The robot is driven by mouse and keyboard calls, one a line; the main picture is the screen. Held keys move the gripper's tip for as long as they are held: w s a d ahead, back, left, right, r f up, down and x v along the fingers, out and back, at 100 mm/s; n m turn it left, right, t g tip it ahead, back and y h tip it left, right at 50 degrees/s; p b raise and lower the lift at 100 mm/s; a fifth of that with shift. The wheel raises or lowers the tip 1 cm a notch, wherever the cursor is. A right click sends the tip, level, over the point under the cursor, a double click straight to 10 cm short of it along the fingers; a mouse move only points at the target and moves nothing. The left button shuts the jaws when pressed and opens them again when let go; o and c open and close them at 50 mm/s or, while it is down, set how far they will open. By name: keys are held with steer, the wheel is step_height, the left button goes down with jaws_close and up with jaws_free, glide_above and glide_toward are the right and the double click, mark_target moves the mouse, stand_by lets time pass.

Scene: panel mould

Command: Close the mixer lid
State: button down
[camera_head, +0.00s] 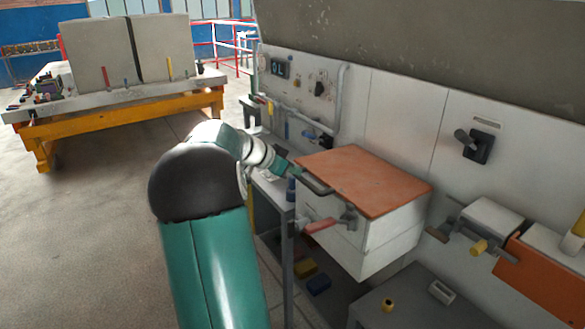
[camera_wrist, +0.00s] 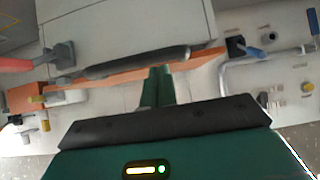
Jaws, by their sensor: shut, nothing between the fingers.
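The mixer lid (camera_head: 365,178) is a flat orange-brown panel over the white mixer box (camera_head: 392,238). It lies level or nearly level on the box, and I cannot tell whether a small gap remains. Its dark bar handle (camera_head: 314,183) is on the left edge. In the wrist view the lid shows as a thin orange strip (camera_wrist: 120,76) beside the dark handle (camera_wrist: 137,62). My gripper (camera_head: 288,168) is at the handle end of the lid. In the wrist view its green fingers (camera_wrist: 158,72) are together and empty, close to the handle; contact is unclear.
A red-handled lever (camera_head: 320,226) sticks out from the box front. A wall panel with a black switch (camera_head: 476,146) stands behind. An orange part (camera_head: 540,278) is at the right. A yellow-framed table (camera_head: 120,108) with grey panels stands far left. Open floor (camera_head: 90,240) lies left.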

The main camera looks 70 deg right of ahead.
steer(key=shift+w+a+f, duration=0.1)
steer(key=shift+a+f, duration=0.1)
steer(key=shift+f, duration=1.15)
steer(key=shift+r, duration=0.4)
steer(key=d+r+v, duration=0.1)
steer(key=v, duration=1.1)
steer(key=shift+a+r, duration=0.25)
steer(key=shift+r, duration=0.3)
